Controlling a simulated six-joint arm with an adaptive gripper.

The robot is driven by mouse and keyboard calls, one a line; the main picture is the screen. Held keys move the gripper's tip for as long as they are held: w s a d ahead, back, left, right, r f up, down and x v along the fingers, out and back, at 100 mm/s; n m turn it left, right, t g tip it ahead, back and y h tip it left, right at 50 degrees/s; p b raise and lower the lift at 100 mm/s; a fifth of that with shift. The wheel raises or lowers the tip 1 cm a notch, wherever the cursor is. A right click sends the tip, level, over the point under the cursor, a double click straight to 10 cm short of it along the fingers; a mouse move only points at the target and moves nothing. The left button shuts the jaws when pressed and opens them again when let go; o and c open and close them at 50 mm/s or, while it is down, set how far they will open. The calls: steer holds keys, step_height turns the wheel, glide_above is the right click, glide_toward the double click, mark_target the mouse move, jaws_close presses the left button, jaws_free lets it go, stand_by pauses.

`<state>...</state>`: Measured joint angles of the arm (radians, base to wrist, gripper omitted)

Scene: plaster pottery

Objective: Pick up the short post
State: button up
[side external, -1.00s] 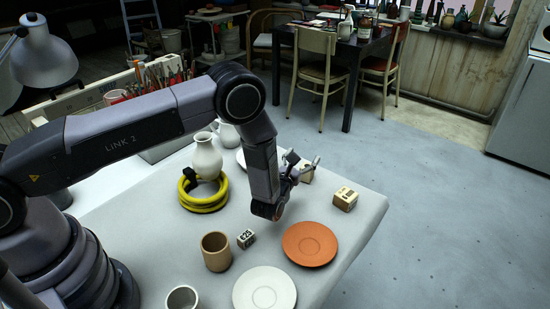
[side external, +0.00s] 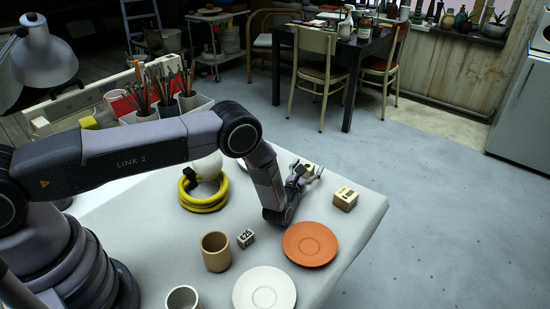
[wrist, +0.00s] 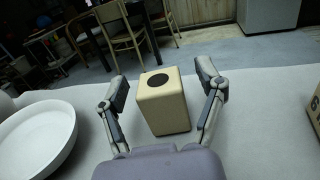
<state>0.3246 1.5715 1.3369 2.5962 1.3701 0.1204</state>
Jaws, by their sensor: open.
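A short pale wooden block with a dark round spot on its top, which looks like the short post (wrist: 163,105), stands upright on the table straight ahead in the wrist view. My gripper (wrist: 163,84) is open, with one finger to the left and one to the right of the block. Gaps show between the fingers and the block's sides, and nothing is held. In the side external view my gripper (side external: 306,174) is low over the far part of the table, and it largely hides the block there.
A white dish (wrist: 32,135) lies left of my gripper. A marked wooden cube (side external: 345,199) stands to the right. An orange plate (side external: 310,243), white plate (side external: 264,289), tan cup (side external: 216,251), small marked cube (side external: 245,238) and yellow coil (side external: 203,200) are nearer. The table's right edge is close.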

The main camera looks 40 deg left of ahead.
jaws_close()
stand_by(0.4)
steer(key=shift+r, duration=0.1)
